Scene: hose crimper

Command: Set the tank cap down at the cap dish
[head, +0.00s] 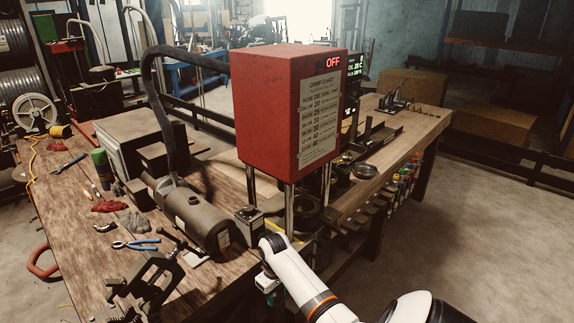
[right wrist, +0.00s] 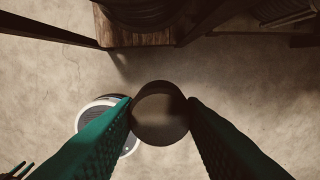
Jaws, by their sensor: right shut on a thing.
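My right gripper (head: 268,284) hangs below its white wrist in the head view, in front of the bench edge. In the right wrist view its two green fingers (right wrist: 160,108) are shut on the tank cap (right wrist: 161,114), a dark brown round piece. The cap is held over bare floor, clear of the bench edge. In the head view I cannot make the cap out. A shallow shiny round dish (head: 363,170), which looks like the cap dish, sits on the bench right of the red press box, beyond my gripper. My left gripper is not in view.
A dark cylindrical tank (head: 205,222) lies on the bench to the left. Blue pliers (head: 140,244) and a dark vise-like tool (head: 140,290) are nearer. Bottles (head: 402,180) hang along the right edge.

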